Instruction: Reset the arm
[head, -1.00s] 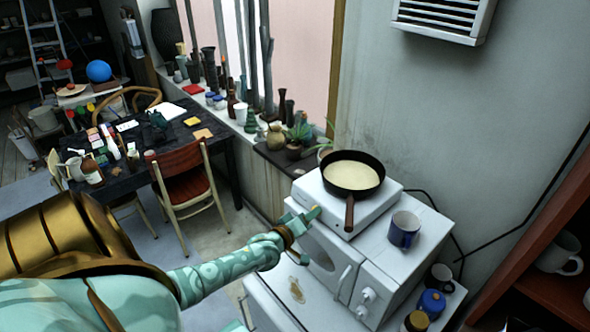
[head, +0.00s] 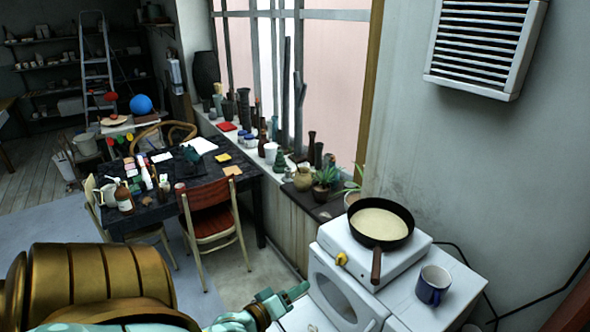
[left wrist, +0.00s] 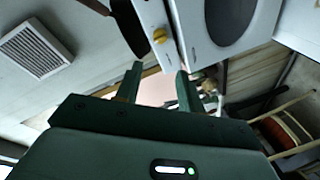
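My left gripper (head: 280,298) is low in the head view, below and left of the white hot plate (head: 402,262). In the left wrist view its two fingers (left wrist: 158,84) are apart with nothing between them. The yellow knob (head: 341,259) on the hot plate's front is clear of the fingers; it also shows in the left wrist view (left wrist: 160,36). A dark frying pan (head: 376,267) with a pale filling (head: 380,224) sits on the hot plate. My right gripper does not show.
The hot plate stands on a white oven (head: 340,298) with a blue-and-white mug (head: 433,285) at its right. A red-seated chair (head: 214,222) and a cluttered dark table (head: 160,209) are at the left. A wall vent (head: 487,45) is at upper right.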

